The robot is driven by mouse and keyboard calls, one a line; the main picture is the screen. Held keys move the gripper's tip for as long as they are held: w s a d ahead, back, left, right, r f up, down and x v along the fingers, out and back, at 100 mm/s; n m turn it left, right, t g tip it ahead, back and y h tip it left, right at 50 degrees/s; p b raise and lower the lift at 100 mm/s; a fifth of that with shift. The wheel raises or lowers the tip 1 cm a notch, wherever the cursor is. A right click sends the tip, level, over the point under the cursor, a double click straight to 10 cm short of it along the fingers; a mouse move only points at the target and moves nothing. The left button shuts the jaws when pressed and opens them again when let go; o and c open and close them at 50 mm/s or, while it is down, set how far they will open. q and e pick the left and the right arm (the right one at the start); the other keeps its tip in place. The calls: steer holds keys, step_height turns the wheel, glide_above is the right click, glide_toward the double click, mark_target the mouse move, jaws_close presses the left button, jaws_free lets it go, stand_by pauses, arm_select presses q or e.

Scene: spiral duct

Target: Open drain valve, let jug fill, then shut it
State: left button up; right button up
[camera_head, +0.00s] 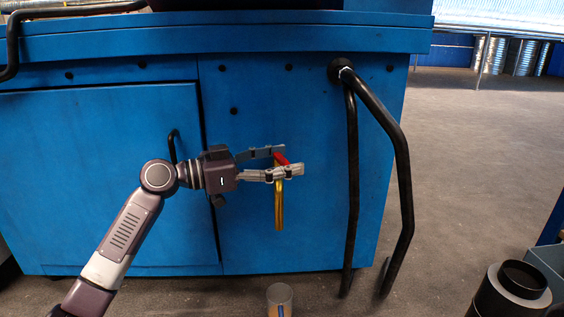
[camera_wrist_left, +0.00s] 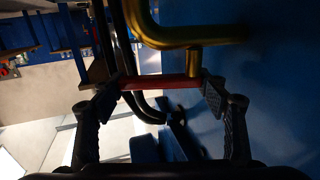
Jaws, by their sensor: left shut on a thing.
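The drain valve has a red handle (camera_head: 281,158) above a brass pipe (camera_head: 279,207) that points down in front of the blue cabinet. My left gripper (camera_head: 281,162) is shut on the red handle. In the left wrist view the red handle (camera_wrist_left: 160,83) spans between the two fingertips (camera_wrist_left: 162,88), with the curved brass pipe (camera_wrist_left: 185,38) beyond it. A grey jug-like container (camera_head: 280,294) with a blue mark stands on the floor below the pipe, cut off by the bottom edge. Its fill level cannot be told, and no flow is visible. My right gripper is not in view.
The blue cabinet (camera_head: 95,190) fills the left and middle. A bent black tube (camera_head: 385,118) runs down its right side to the floor, right of my gripper. A small black door handle (camera_head: 172,145) lies behind my left wrist. Open floor (camera_head: 465,150) is at the right.

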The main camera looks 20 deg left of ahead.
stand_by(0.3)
arm_select(q)
steer(key=o, duration=1.7)
steer(key=v, duration=1.2)
steer(key=shift+f, duration=0.1)
